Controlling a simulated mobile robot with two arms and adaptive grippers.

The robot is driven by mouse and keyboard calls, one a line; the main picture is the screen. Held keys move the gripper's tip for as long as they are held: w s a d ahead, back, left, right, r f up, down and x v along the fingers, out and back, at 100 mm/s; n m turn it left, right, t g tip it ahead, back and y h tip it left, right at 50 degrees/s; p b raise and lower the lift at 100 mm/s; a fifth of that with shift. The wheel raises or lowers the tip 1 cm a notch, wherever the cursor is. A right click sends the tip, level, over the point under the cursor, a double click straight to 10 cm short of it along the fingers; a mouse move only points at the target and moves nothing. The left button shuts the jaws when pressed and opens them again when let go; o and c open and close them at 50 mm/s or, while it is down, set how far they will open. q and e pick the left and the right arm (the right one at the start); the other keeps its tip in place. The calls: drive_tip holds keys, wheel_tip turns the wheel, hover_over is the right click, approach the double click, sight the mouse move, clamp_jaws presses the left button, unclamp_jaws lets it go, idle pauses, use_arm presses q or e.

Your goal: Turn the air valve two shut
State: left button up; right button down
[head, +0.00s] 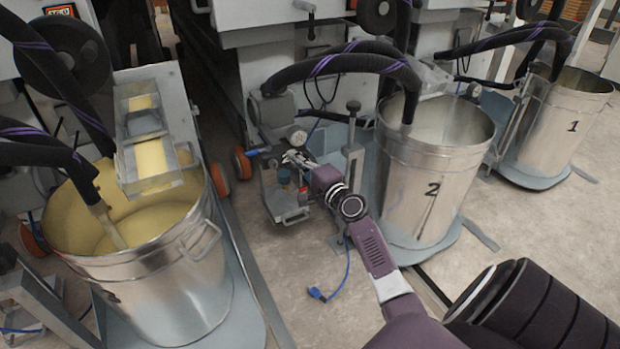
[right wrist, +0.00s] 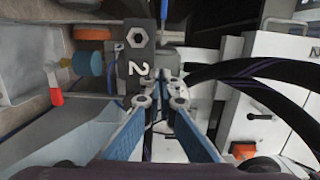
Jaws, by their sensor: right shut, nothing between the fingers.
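A dark block (right wrist: 137,60) marked 2, with a hex nut at one end, shows in the right wrist view, just beyond my fingertips. A round blue part (right wrist: 90,62) and a red-tipped fitting (right wrist: 55,97) are left of it. I cannot tell which part is the valve's handle or how it is turned. My right gripper (head: 293,158) reaches over the small fitting assembly (head: 284,202) left of drum 2. In the right wrist view, its blue fingers (right wrist: 160,101) are shut and empty, with the tips close to the block; contact is unclear. My left gripper is not in view.
Drum 2 (head: 436,170) stands right of my right arm and drum 1 (head: 557,121) farther right. A drum of yellow liquid (head: 165,270) is at left. Black hoses (head: 345,65) arch above. A blue cable (head: 335,287) hangs to the floor. Some floor in front is clear.

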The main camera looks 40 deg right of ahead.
drive_tip(key=s+p, duration=0.1)
drive_tip(key=s, duration=0.9)
drive_tip(key=shift+s+a+p, duration=0.15)
drive_tip(key=shift+p, duration=0.2)
